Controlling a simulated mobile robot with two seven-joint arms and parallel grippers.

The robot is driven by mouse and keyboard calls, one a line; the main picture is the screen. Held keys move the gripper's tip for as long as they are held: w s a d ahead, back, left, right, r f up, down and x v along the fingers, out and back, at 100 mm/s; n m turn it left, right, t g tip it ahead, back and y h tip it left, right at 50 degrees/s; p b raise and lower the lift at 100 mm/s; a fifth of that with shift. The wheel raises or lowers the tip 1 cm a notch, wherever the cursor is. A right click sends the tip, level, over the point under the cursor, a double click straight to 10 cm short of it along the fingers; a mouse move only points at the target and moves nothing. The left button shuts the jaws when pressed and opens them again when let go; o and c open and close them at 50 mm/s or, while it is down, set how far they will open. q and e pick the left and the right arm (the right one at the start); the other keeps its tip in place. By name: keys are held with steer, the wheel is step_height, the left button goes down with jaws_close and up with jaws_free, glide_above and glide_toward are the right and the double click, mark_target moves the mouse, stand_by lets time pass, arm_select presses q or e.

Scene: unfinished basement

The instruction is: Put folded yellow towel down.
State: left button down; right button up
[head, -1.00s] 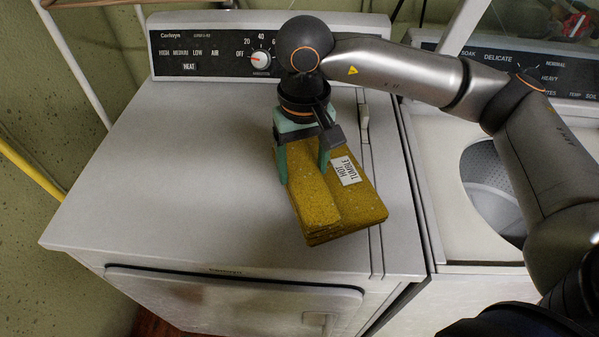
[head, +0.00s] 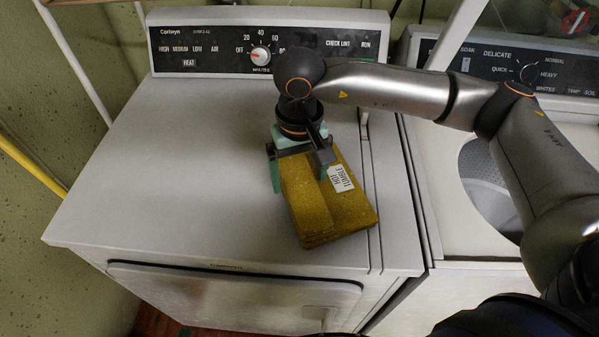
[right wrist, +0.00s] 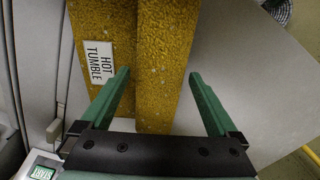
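The folded yellow towel (head: 330,212) lies on the right part of the white dryer top (head: 185,175). A white "HOT TUMBLE" label (head: 341,178) is on it. My right gripper (head: 300,183) points down over the towel's far end, its green fingers on either side of the raised fold. In the right wrist view the towel (right wrist: 165,50) shows between and beyond the fingers, and the gripper (right wrist: 160,73) is open, with gaps beside the fold. The towel's far end is hidden under the gripper. My left gripper is not in view.
The dryer's control panel (head: 215,50) rises behind the towel. A washer (head: 455,235) with an open tub stands to the right, across a narrow gap. The dryer top left of the towel is clear. A yellow pipe (head: 30,165) runs along the left wall.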

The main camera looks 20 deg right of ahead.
steer(key=shift+r, duration=0.15)
step_height(320, 180, up, 12)
steer(key=shift+b, duration=0.6)
stand_by(0.4)
